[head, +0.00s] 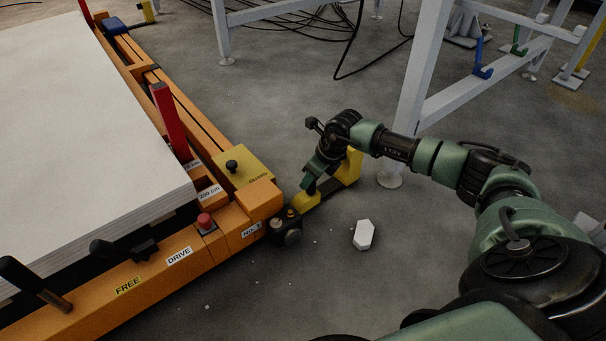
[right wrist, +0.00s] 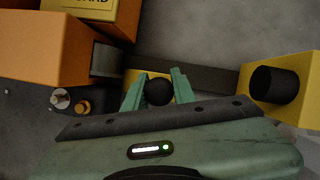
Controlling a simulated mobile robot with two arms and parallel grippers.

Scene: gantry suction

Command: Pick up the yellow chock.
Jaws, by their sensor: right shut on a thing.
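The yellow chock (head: 306,201) is on the floor side of the orange cart's front corner, with two yellow blocks joined by a dark bar. In the right wrist view one yellow block (right wrist: 287,84) with a black cylinder shows at the right. The other block is mostly hidden behind my fingers. My right gripper (head: 311,186) points down over the block nearest the cart. In the right wrist view its green fingers (right wrist: 158,88) are shut on a round black knob in front of that block. Whether the chock touches the floor is hard to tell. My left gripper is out of view.
The orange cart (head: 180,262) bears a stack of white sheets (head: 90,120) and stands close left of the chock. A white frame leg (head: 405,120) stands behind my right arm. A small white block (head: 364,235) lies on otherwise open floor in front.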

